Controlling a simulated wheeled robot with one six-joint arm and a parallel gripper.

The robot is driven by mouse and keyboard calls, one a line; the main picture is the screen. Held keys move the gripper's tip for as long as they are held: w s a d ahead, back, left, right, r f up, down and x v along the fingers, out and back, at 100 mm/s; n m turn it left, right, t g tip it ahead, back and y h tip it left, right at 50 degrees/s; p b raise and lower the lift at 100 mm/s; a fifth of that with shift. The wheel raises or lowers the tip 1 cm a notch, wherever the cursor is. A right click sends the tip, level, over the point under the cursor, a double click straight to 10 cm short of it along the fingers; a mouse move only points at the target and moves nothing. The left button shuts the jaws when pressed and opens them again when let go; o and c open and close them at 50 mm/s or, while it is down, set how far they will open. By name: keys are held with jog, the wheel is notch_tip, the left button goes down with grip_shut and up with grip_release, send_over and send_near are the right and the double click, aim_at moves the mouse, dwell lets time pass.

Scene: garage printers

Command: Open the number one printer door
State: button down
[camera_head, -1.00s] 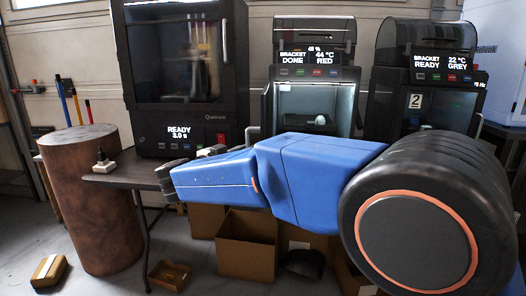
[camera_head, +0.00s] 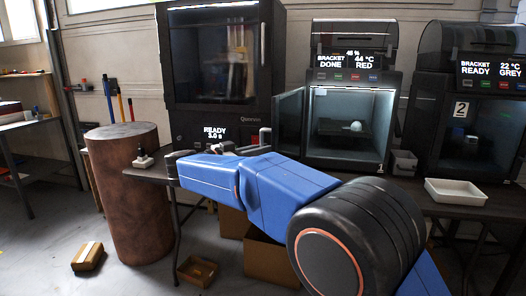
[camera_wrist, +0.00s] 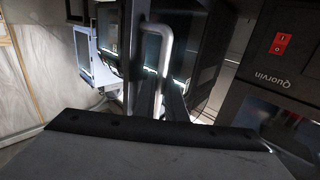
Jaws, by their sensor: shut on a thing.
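The middle printer (camera_head: 352,95), whose screen reads BRACKET DONE, 44 °C, RED, shows a lit chamber. Its door (camera_head: 290,122) stands swung out to the left. The pale bar handle (camera_head: 265,137) of the door also shows in the wrist view (camera_wrist: 163,40). My gripper (camera_head: 254,149) is at that handle, partly hidden behind my blue arm. In the wrist view my gripper's dark fingers (camera_wrist: 160,100) are shut on the lower part of the handle.
The tall Quorvin machine (camera_head: 222,70) stands close left of the door. The number 2 printer (camera_head: 470,110) is at right. A white tray (camera_head: 455,192) and a small grey bin (camera_head: 404,163) stand on the table. A brown drum (camera_head: 128,195) and cardboard boxes (camera_head: 197,271) are at left and below.

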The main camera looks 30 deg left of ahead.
jog(key=shift+w+d+r, duration=0.1)
jog(key=shift+r, duration=0.05)
jog(key=c, duration=2.1)
grip_release()
jog(key=v, duration=1.7)
